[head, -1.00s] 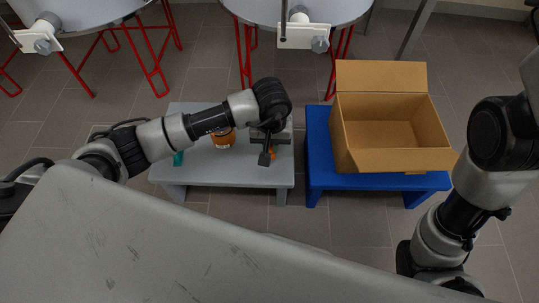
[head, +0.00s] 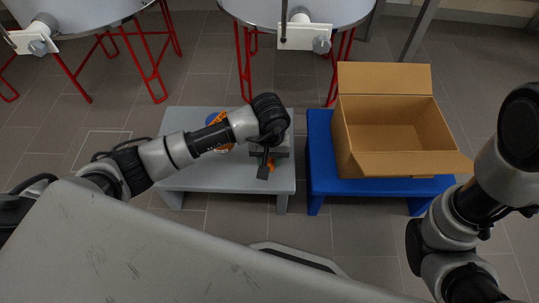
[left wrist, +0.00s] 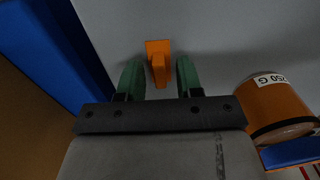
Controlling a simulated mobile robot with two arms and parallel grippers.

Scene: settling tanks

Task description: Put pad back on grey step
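My left gripper (head: 264,165) reaches down over the right part of the grey step (head: 225,180). In the left wrist view its two green fingers (left wrist: 156,80) are apart, with a small orange piece (left wrist: 158,62) between their tips and narrow gaps on both sides. No other thing is clearly the pad; my left arm hides part of the step. My right gripper is out of view; only its arm shows at the right.
An orange-brown jar (left wrist: 275,104) with a white label stands on the step, partly behind my arm in the head view. A blue thing (head: 212,118) shows beyond it. An open cardboard box (head: 392,135) stands on a blue step (head: 365,190) to the right. Red-legged tanks stand behind.

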